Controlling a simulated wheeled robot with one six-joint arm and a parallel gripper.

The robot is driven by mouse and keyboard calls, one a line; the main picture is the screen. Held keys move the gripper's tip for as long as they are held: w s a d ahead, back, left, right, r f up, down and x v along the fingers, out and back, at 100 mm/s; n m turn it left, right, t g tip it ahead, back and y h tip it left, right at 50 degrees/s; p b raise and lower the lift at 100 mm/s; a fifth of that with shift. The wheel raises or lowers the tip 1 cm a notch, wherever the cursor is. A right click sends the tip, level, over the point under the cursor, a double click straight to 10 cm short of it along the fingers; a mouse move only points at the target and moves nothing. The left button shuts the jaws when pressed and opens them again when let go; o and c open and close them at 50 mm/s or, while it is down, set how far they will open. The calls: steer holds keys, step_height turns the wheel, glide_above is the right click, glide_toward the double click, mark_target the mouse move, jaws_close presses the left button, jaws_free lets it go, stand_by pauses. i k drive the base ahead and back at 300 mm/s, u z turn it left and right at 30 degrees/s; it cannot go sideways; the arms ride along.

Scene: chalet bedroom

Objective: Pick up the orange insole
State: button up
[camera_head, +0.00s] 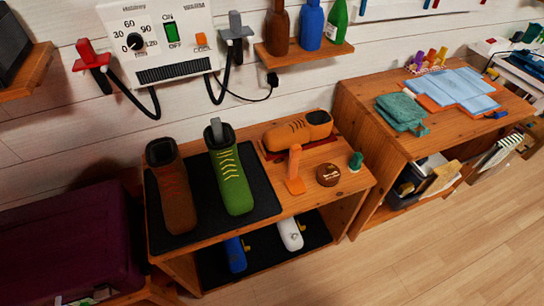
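I cannot single out the orange insole for sure. An orange upright piece with a flat foot (294,170) stands on the wooden bench (285,207), right of the dark mat, in front of a tan boot lying on its side (297,131). Its narrow shape does not clearly read as an insole. A brown boot (170,190) and a green boot (231,180) stand on the mat; a grey piece (216,129) sticks up from the green boot's opening. The boots' insides are mostly hidden. My gripper is not in view.
A round brown tin (328,174) and small green item (356,161) sit at the bench's right. A wall dryer (160,40) and bottle shelf (303,45) hang above. A purple case (72,240) stands left. The floor (450,240) is clear at lower right.

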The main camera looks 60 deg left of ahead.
mark_target(294, 184)
steer(key=u, duration=1)
steer(key=i, duration=0.95)
steer(key=u, duration=1)
